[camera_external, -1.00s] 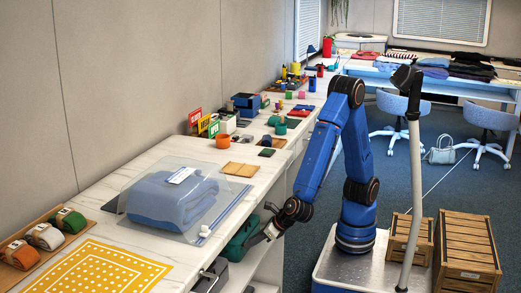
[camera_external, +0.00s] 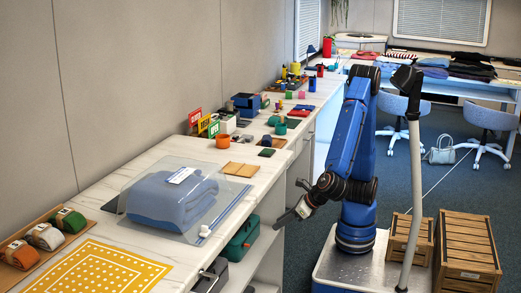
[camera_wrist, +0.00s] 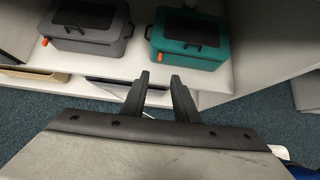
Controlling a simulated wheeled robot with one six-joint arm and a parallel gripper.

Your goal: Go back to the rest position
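My blue arm stands on its grey base, folded closer to its column. My gripper (camera_external: 284,218) is in free air in front of the counter's shelves, apart from everything. In the wrist view, my gripper's two dark fingers (camera_wrist: 160,90) are spaced apart with nothing between them. Beyond them a teal box (camera_wrist: 190,38) and a grey box (camera_wrist: 85,28) sit on the white shelf. The teal box also shows in the external view (camera_external: 241,238), under the counter.
A folded blue garment in a clear bag (camera_external: 172,200) lies on the white counter (camera_external: 242,155). A yellow dotted mat (camera_external: 95,268) is at the front. Wooden crates (camera_external: 466,250) stand right of my base. The blue floor left of my base is free.

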